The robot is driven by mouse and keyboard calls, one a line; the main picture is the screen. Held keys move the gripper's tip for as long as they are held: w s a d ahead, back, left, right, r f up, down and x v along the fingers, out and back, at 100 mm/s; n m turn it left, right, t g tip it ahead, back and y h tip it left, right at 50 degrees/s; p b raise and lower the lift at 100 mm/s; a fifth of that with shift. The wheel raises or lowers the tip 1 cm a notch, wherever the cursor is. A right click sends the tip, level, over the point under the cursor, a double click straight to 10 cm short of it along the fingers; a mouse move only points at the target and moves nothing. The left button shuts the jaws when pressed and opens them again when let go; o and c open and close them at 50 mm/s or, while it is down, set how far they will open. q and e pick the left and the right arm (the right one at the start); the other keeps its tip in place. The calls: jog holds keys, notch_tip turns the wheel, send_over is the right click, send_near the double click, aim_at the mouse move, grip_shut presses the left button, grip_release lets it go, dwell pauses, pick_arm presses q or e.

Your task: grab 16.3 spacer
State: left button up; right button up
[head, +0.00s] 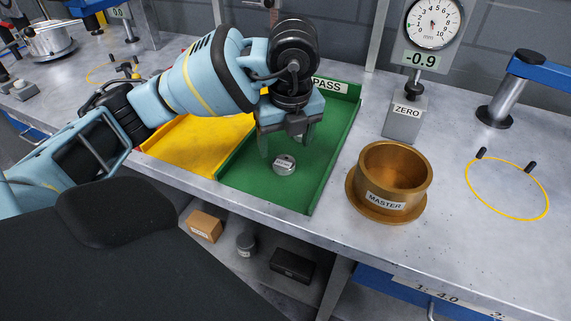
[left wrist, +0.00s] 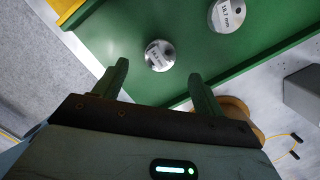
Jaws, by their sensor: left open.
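A small silver cylindrical spacer (head: 285,165) with a white label stands on the floor of the green PASS tray (head: 329,165). Its label is too small to read surely. In the left wrist view this spacer (left wrist: 160,55) lies just beyond and between the fingertips. A second labelled spacer (left wrist: 227,15) stands further off in the same tray; its label seems to read 16.7 mm, and my gripper hides it in the head view. My left gripper (head: 285,146) is open and empty, pointing down over the tray near the first spacer. My right gripper is not in view.
A yellow tray (head: 192,146) adjoins on the left. A brass MASTER ring (head: 395,180) and a dial gauge stand (head: 404,120) reading -0.9 are on the right. The green tray has raised walls. A lower shelf holds a small box (head: 206,226) and other parts.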

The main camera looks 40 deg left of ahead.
aim_at(284, 162)
pick_arm(q)
jog(key=shift+w+a+f, duration=0.1)
jog(key=shift+a+f, duration=0.1)
jog(key=shift+f, duration=1.15)
jog(key=shift+w+a+f, duration=0.1)
jog(key=shift+a+f, duration=0.05)
jog(key=shift+f, duration=1.2)
jog(key=c, duration=1.2)
jog(key=shift+r, duration=0.15)
jog(key=shift+r, duration=0.6)
notch_tip(284, 162, up, 2)
jog(key=shift+r, duration=0.1)
jog(key=s+a, duration=0.1)
jog(key=s, duration=0.4)
jog(key=s+a+r+b, duration=0.1)
jog(key=s+a, duration=0.1)
jog(key=s, duration=0.3)
jog(key=s+a, duration=0.1)
jog(key=s, duration=0.4)
jog(key=shift+s+a+r+b, duration=0.2)
jog(key=shift+a+b, duration=0.1)
jog(key=shift+a, duration=0.05)
